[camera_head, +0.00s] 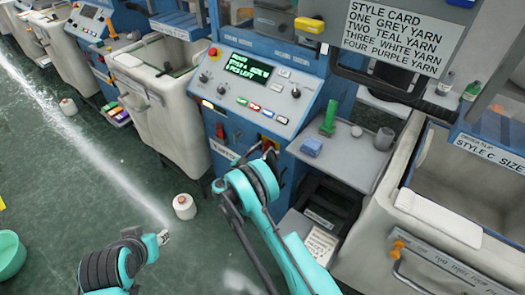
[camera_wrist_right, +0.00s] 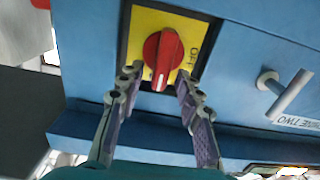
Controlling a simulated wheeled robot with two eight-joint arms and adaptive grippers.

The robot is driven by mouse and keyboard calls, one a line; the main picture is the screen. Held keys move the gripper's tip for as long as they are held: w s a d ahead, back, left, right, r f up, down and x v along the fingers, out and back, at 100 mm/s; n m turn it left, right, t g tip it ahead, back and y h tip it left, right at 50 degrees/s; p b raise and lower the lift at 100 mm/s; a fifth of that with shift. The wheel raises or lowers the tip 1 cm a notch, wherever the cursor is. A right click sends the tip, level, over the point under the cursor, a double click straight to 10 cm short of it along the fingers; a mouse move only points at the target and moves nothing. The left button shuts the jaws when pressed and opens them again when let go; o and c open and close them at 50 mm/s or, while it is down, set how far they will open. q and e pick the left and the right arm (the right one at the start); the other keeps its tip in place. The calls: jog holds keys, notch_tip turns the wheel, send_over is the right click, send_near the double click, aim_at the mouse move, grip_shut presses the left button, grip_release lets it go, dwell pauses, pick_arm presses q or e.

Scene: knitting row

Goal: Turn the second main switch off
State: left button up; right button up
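The second machine's main switch is a red rotary knob (camera_wrist_right: 162,52) on a yellow plate (camera_wrist_right: 186,24) on a blue panel in the right wrist view. Its grip bar runs nearly up and down in that picture; the word OFF stands to its right. My right gripper (camera_wrist_right: 159,74) is open, its two fingers on either side of the knob's lower part; I cannot tell whether they touch it. In the head view, my right gripper (camera_head: 271,150) is at the yellow plate (camera_head: 266,141) below the console and mostly hides the switch. My left arm's end (camera_head: 163,237) is low over the floor; its fingers are unclear.
A T-shaped handle (camera_wrist_right: 285,92) sticks out right of the switch, above a label reading TWO. The console (camera_head: 250,90) with lit screen is above. A shelf (camera_head: 345,160) holds a blue block and green item. A yarn cone (camera_head: 184,206) stands on the floor.

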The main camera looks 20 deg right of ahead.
grip_shut()
jog(key=shift+w+a+f+n, duration=0.25)
jog(key=shift+f+n, duration=0.1)
jog(key=shift+n, duration=2.65)
jog(key=shift+w+a+f+n, duration=0.2)
jog(key=shift+w+f+n, duration=0.1)
jog(key=shift+n, duration=2.7)
jog(key=shift+w+a+f+n, duration=0.2)
jog(key=shift+f+n, duration=0.15)
jog(key=shift+n, duration=2.65)
